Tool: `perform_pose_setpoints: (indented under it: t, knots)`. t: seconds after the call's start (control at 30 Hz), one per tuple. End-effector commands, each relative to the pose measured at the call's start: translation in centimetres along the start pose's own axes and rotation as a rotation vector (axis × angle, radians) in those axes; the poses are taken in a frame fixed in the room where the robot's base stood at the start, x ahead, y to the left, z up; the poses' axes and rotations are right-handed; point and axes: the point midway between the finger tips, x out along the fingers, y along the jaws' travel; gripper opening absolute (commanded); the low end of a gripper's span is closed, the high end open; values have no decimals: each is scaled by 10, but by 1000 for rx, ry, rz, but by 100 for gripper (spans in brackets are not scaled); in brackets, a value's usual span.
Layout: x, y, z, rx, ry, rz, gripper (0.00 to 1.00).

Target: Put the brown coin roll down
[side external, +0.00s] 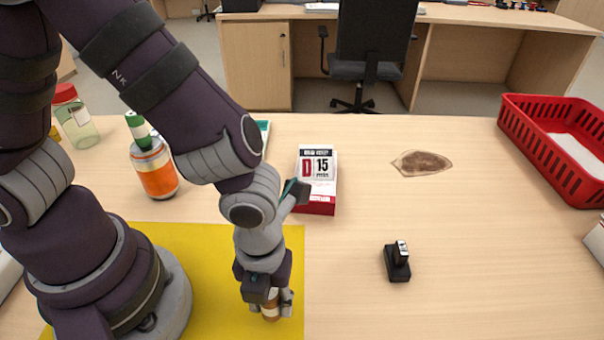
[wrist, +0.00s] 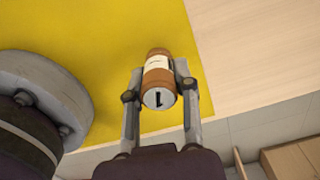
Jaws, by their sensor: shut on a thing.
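The brown coin roll (wrist: 158,78) has a pale paper band and a whitish end with a dark mark. My gripper (wrist: 160,92) is shut on it, with one finger on each side, in the wrist view. In the side external view the coin roll (side external: 270,305) shows low between the fingers of my gripper (side external: 274,302), near the bottom of the picture. It is over the yellow mat (side external: 205,270), close to the mat's right edge. I cannot tell whether the roll touches the mat.
A black stamp (side external: 397,262) stands right of the mat. A red and white calendar block (side external: 317,180), a brown flat patch (side external: 421,162) and a red basket (side external: 550,140) lie farther back. An orange bottle (side external: 155,170) and a jar (side external: 76,120) stand back left.

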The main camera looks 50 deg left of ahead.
Motion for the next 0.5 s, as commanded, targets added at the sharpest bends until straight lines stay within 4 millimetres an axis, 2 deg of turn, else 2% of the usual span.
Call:
perform_pose_setpoints:
  t: [0.13, 0.47, 0.5]
  knots:
    - [17, 0, 0, -1, -1, 1, 0]
    - [20, 0, 0, -2, 0, -2, 0]
    - [20, 0, 0, -2, 0, -2, 32]
